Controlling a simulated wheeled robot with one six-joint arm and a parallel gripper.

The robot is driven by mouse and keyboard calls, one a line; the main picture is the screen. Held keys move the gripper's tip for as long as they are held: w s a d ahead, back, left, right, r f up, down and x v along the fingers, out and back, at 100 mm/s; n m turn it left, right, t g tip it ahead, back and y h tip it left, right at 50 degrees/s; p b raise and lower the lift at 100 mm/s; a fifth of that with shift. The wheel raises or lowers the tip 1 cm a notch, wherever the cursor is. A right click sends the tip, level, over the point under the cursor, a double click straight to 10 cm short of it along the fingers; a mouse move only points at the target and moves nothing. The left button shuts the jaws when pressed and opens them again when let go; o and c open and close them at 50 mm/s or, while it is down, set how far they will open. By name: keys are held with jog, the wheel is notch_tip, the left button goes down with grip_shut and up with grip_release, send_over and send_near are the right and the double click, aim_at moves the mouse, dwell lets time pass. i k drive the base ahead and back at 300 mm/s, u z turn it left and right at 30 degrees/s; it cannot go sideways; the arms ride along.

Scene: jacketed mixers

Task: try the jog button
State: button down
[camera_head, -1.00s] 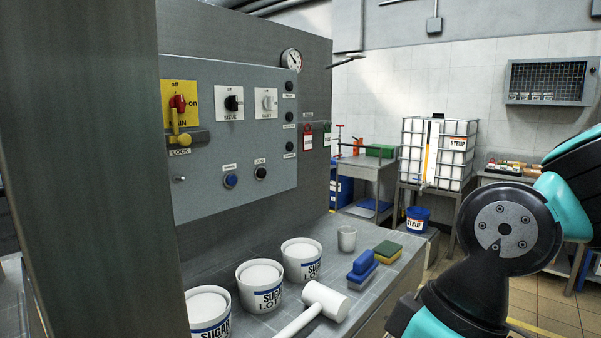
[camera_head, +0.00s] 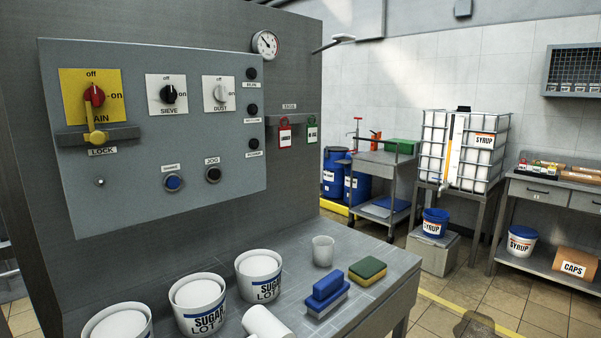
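The jog button (camera_head: 213,174) is a black round button in a metal ring on the lower part of the grey control panel (camera_head: 130,205). A label reading JOG sits just above it. A blue button (camera_head: 173,182) is to its left. Nothing stands in front of the jog button in this view. My gripper and arm are not in view now.
A metal bench (camera_head: 370,300) below the panel carries several sugar tubs (camera_head: 259,275), a white mallet (camera_head: 267,322), a cup (camera_head: 323,250), a blue brush (camera_head: 327,290) and a sponge (camera_head: 367,270). A red MAIN switch (camera_head: 94,97) has a yellow lock bar.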

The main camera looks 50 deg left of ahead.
aim_at(214, 174)
jog(key=z, duration=0.1)
jog(key=i, duration=1.05)
jog(key=u, duration=3.6)
jog(key=i, duration=0.5)
